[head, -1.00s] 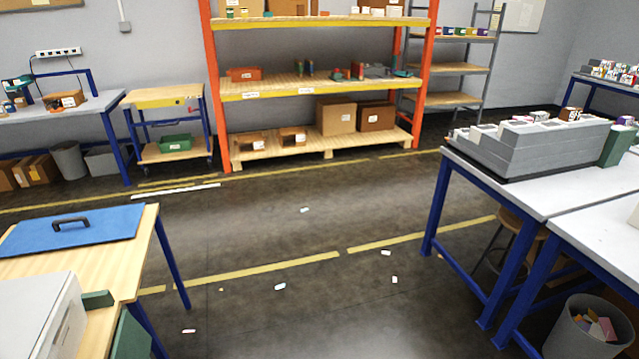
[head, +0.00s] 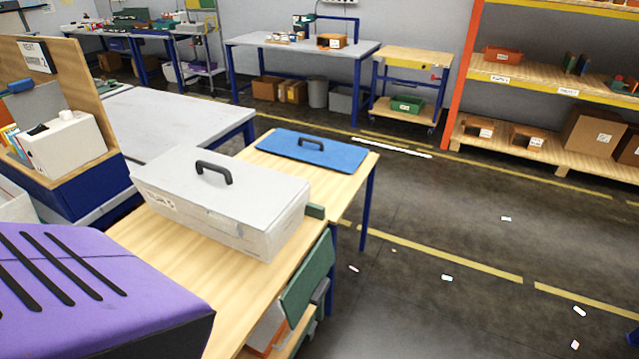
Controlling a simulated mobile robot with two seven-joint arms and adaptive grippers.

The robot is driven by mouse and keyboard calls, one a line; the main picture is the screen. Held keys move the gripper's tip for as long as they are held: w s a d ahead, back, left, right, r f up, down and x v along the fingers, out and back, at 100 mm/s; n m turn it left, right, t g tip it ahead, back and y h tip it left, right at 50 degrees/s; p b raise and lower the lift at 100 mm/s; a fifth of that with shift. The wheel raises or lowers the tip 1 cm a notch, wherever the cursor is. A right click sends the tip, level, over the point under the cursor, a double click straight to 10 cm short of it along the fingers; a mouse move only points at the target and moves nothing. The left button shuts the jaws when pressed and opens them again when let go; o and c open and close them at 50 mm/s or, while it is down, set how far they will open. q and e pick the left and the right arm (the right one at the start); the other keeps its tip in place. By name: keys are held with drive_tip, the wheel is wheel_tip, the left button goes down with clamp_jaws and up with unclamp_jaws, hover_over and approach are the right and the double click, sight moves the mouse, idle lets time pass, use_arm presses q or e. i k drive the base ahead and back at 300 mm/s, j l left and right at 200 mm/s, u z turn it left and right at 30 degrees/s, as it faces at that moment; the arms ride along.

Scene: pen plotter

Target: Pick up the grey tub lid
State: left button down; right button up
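A light grey tub (head: 235,230) stands on the wooden table. Its flat grey lid (head: 265,190) lies on top of it, with a black arched handle near the middle. A blue lid (head: 335,154) with a similar black handle lies flat on the same table, just behind the tub. Neither of my grippers shows in the head view.
A purple box-like thing with black strips (head: 90,285) fills the lower left. The wooden table (head: 175,245) has bare room between it and the tub. A dark green panel (head: 310,270) is at the table's right side. Open floor (head: 430,230) lies to the right.

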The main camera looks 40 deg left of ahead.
sight(252, 194)
drive_tip(key=u, duration=1.2)
